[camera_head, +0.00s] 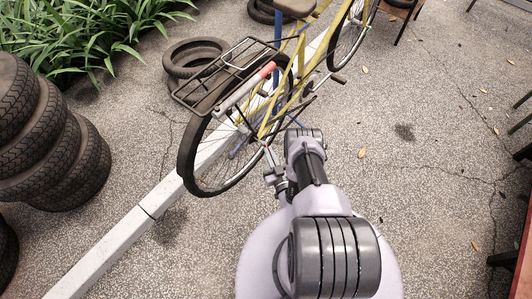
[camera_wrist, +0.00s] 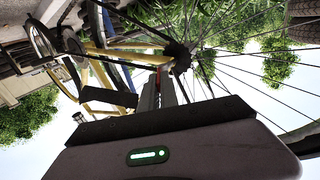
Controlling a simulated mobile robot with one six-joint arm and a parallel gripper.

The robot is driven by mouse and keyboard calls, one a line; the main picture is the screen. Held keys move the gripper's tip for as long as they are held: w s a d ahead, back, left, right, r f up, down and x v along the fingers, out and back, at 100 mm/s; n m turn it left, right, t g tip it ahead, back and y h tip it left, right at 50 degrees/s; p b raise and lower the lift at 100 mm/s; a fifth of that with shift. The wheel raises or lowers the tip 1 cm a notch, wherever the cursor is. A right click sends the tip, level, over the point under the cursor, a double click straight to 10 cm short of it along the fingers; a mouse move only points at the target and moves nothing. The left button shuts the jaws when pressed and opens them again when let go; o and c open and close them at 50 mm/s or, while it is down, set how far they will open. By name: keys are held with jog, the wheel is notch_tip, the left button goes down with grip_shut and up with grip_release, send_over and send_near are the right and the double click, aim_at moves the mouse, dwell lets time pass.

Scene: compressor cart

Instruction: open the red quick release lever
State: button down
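The yellow bicycle (camera_head: 275,126) stands upright with its rear wheel (camera_head: 187,160) towards me. In the wrist view its hub (camera_wrist: 179,54) shows from below, with spokes fanning out to the right. My gripper (camera_head: 266,150) reaches the wheel's right side near the hub.
A black rack (camera_head: 222,68) over the rear wheel carries a grey tube with an orange-red end (camera_head: 265,70). A long pale beam (camera_head: 120,232) lies on the ground under the bicycle. Stacked tyres (camera_head: 50,150) stand at left. The paving right of the bicycle is mostly clear.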

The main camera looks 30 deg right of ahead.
jog(key=d+n+y+b, duration=0.1)
jog(key=n+y+b, duration=0.1)
jog(key=y+b, duration=0.1)
jog(key=d+n+y+b, duration=0.1)
jog(key=n+y+b, duration=0.2)
jog(key=y, duration=0.1)
jog(key=d+n+g+y+b, duration=0.1)
jog(key=n+y+b, duration=0.1)
jog(key=y+b, duration=0.1)
jog(key=shift+w+d+f+y, duration=0.1)
jog(key=shift+w+d+y, duration=0.25)
jog(key=shift+y, duration=0.35)
jog(key=shift+w+n+b, duration=0.1)
jog(key=shift+n+b, duration=0.3)
jog(key=c, duration=1.6)
grip_release()
jog(key=shift+a, duration=0.1)
